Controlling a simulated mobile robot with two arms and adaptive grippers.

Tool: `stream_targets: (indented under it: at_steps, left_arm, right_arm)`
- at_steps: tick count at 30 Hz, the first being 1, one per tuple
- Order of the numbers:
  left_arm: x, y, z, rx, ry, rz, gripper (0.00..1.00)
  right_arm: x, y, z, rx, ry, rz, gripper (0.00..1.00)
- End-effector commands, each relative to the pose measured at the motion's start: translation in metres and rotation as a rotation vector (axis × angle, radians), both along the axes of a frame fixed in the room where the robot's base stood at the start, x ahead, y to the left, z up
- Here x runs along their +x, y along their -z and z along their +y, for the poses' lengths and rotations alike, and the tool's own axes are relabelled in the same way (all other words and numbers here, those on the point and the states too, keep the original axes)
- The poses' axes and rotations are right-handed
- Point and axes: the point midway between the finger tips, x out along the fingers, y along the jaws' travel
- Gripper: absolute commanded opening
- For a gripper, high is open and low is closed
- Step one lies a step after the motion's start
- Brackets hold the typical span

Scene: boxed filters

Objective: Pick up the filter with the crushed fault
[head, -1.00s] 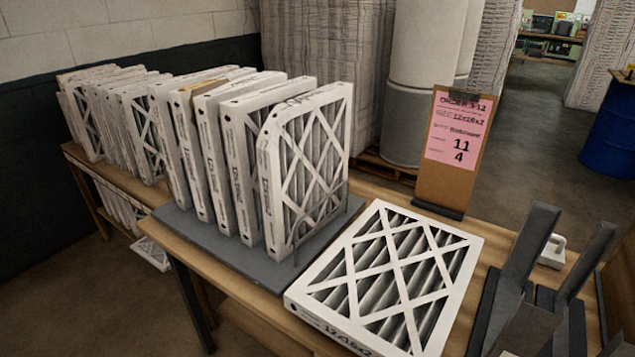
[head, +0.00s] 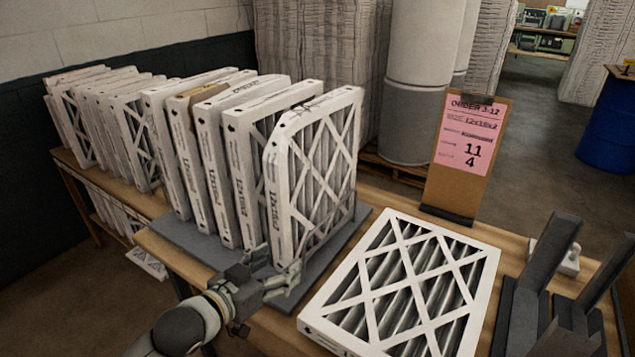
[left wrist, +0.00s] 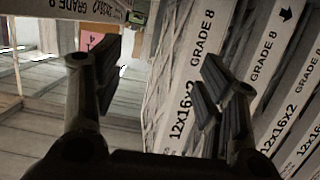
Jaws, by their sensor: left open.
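Several white pleated filters stand upright in a row on a grey base in the head view. The front filter (head: 312,180) has a crushed-looking, cut-in top left corner with dark creases. My left gripper (head: 278,266) is open and low at this filter's lower left corner, its fingers near the corner; contact cannot be told. In the left wrist view the open fingers (left wrist: 160,72) show with filter edges marked "12x16x2 GRADE 8" (left wrist: 190,100) beside and behind the right finger. My right gripper is not in view.
Another filter (head: 408,240) lies flat on the wooden table, right of the row. A clipboard with a pink order sheet (head: 468,135) stands behind it. A dark grey stand (head: 540,265) is at the right. More filters (head: 75,115) stand at the far left. One upright filter has a brown-stained top (head: 190,92).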

Motion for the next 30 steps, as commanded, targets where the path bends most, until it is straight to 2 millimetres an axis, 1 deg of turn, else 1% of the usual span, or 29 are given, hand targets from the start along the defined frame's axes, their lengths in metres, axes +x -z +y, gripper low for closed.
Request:
stream_targets:
  at_steps: [1, 3, 6, 9, 12, 16, 21, 24, 30]
  left_arm:
    - [0.015, -0.016, 0.003, -0.012, 0.015, -0.044, 0.65]
    - [0.030, -0.036, 0.005, -0.044, 0.040, -0.091, 0.65]
    - [0.048, -0.060, 0.012, -0.082, 0.064, -0.146, 0.65]
    - [0.059, -0.078, 0.019, -0.109, 0.079, -0.182, 0.65]
    - [0.065, -0.089, 0.024, -0.127, 0.087, -0.202, 0.65]
    - [0.073, -0.096, 0.022, -0.139, 0.091, -0.213, 0.65]
    - [0.091, -0.098, 0.004, -0.141, 0.092, -0.214, 0.65]
    - [0.101, -0.097, -0.003, -0.139, 0.091, -0.213, 0.65]
    - [0.110, -0.096, -0.012, -0.139, 0.092, -0.214, 0.65]
  right_arm:
    - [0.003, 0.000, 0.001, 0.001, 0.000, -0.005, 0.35]
    - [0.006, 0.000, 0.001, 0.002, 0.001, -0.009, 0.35]
    - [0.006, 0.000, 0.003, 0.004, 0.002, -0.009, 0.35]
    - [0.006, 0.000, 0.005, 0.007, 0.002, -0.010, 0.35]
    - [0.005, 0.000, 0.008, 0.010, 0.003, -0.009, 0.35]
    - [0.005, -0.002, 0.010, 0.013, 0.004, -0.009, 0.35]
    - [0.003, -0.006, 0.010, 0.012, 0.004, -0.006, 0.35]
    - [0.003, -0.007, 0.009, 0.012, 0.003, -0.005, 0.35]
    - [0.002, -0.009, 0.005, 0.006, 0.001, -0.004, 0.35]
